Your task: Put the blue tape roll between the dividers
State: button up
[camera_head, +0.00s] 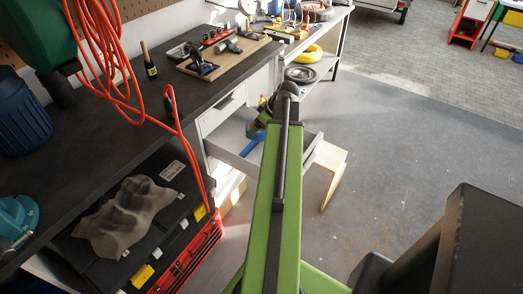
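An open drawer (230,153) juts from the grey cabinet under the workbench. A blue piece (252,145) shows inside it, partly hidden behind my green arm. I cannot tell whether it is the blue tape roll or a divider. My gripper (262,115) is small, dark and partly hidden beside the arm's far joint, over or in the drawer. Its fingers are not clear, so I cannot tell whether it is open or holds anything.
An orange hose (101,55) hangs over the dark worktop (105,120). A bottle (148,62) and a tool board (220,62) stand on it. A red toolbox (190,255) is below left. A wooden stool (334,173) is right of the drawer. The floor (390,125) is clear farther right.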

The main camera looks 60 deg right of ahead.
jog(key=f+b, duration=1.4)
jog(key=shift+s+d, duration=0.2)
jog(key=shift+s, duration=0.05)
jog(key=shift+r, duration=0.1)
jog(key=shift+d, duration=0.35)
jog(key=d, duration=0.3)
jog(key=shift+w+d, duration=0.1)
jog(key=shift+d, duration=0.15)
jog(key=shift+f+b, duration=0.6)
jog(key=shift+f, duration=0.2)
jog(key=shift+a+r, duration=0.15)
jog(key=shift+r, duration=0.1)
